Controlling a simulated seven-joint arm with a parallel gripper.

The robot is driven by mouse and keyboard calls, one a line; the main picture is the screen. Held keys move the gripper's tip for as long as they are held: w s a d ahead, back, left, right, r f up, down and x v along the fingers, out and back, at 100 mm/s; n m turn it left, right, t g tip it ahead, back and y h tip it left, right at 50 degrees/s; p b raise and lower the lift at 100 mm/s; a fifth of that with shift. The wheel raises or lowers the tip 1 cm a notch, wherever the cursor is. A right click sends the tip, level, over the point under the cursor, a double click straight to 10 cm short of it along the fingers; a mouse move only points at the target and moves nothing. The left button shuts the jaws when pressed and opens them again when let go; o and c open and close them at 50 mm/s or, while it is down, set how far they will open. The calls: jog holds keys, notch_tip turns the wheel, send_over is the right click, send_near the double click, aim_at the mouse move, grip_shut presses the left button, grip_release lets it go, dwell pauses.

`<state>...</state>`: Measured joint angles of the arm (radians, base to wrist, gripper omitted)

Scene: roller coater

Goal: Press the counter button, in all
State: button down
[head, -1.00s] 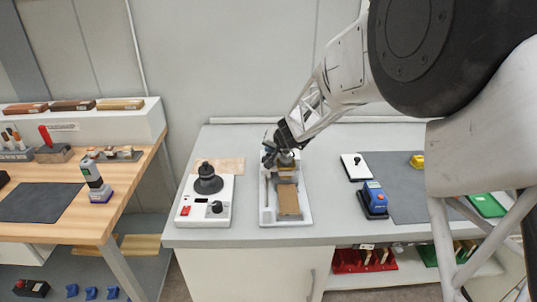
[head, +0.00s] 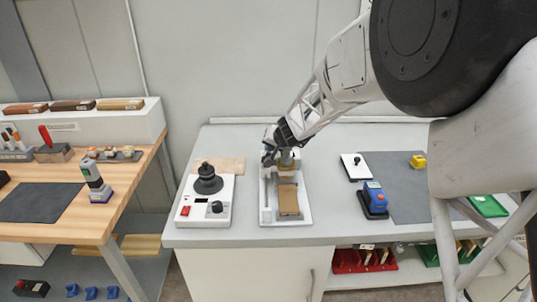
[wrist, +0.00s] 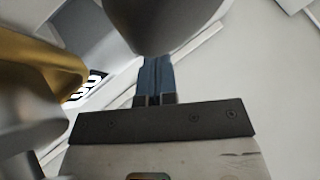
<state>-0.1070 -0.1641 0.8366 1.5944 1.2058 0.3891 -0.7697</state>
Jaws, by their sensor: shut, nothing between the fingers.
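The roller coater (head: 288,178) stands on a white tray-like base on the grey bench, with a brown board (head: 289,200) at its front. My gripper (head: 267,161) is at the coater's back left, its fingers together. In the wrist view, the shut blue fingers (wrist: 155,78) point up toward a dark grey rounded part (wrist: 165,22), which covers their tips. A brass cylinder (wrist: 28,65) is close on the left. A counter display (wrist: 87,88) with digits shows beside it, partly covered. I cannot make out the counter button or tell whether my fingers touch anything.
A white device (head: 205,212) with a black knob and red switch stands left of the coater. A blue-topped device (head: 375,197), a small white plate (head: 355,167) and a yellow block (head: 417,161) are to the right. A wooden bench (head: 130,185) is at far left.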

aim_at(270, 153)
jog(key=shift+r, duration=0.4)
jog(key=shift+r, duration=0.1)
jog(key=shift+r, duration=2.4)
